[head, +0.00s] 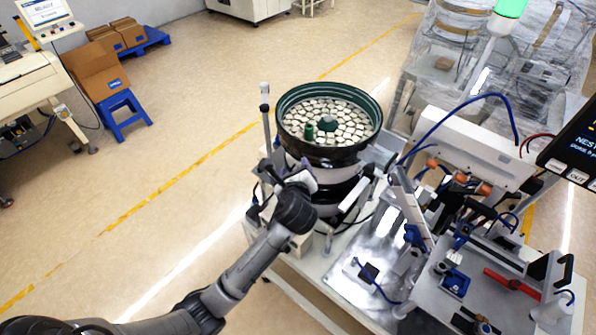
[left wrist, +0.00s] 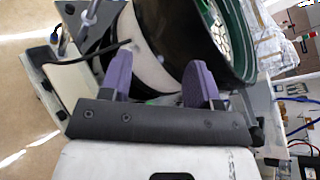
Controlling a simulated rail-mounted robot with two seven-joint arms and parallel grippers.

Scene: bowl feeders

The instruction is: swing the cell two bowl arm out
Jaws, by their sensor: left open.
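The bowl feeder (head: 328,152) has a dark green rim and holds many pale flat pieces and a small green cylinder. It stands on a dark and white round base on the cell bench. A thin upright grey post with a pale top (head: 265,108) stands just left of the bowl; I cannot tell whether it is the bowl arm. My left gripper (left wrist: 158,84) has two purple fingers, spread apart and empty, facing the bowl's dark and white side (left wrist: 158,40). In the head view, my left wrist mostly hides the fingers, in front of the base. My right gripper is not in view.
Right of the bowl is a metal bench with fixtures, blue hoses and a red handle (head: 512,283). A dark screen (head: 577,150) is at the right edge. Wrapped equipment stands behind. A blue stool (head: 123,115) and cartons are far left. The floor left of the bench is clear.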

